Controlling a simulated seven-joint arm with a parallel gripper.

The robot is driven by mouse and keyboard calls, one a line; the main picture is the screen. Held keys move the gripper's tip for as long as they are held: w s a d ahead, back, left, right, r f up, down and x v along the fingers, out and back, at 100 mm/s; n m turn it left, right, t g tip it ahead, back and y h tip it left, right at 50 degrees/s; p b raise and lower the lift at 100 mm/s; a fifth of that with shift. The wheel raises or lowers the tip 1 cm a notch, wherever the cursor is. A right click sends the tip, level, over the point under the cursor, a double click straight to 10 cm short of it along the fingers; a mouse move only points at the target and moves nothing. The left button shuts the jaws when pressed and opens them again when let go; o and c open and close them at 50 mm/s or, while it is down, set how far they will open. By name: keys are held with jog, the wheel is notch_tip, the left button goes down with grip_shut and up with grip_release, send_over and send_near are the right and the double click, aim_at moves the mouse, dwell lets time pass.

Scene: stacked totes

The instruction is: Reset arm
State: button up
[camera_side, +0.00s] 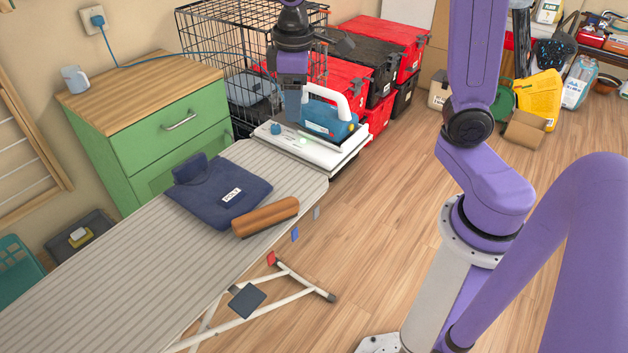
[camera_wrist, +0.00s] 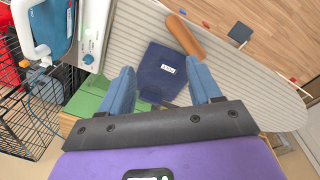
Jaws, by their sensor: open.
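My gripper (camera_side: 291,108) hangs at the left of the iron station in the side view, fingers down, with clear air beneath it hard to judge. In the wrist view its two blue fingers (camera_wrist: 163,84) are spread apart with nothing between them. A blue and white iron (camera_side: 330,118) rests on its white station (camera_side: 343,158) at the far end of the ironing board (camera_side: 130,250). The iron also shows at the top left of the wrist view (camera_wrist: 47,30). A folded navy garment (camera_side: 222,190) lies flat on the board, beside a brown roll (camera_side: 265,217).
Behind are a black wire crate (camera_side: 250,30) and stacked red and black totes (camera_side: 385,45). A blue cord runs from the wall socket (camera_side: 95,18).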

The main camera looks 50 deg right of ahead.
jog(key=s+f+n, duration=0.2)
jog(key=s, duration=0.9)
jog(key=s+f+n+y, duration=0.1)
jog(key=s+f+n, duration=0.2)
jog(key=s, duration=0.9)
jog(key=shift+a+g, duration=0.3)
jog(key=shift+a, duration=0.1)
jog(key=shift+r, duration=0.1)
jog(key=shift+c, duration=0.4)
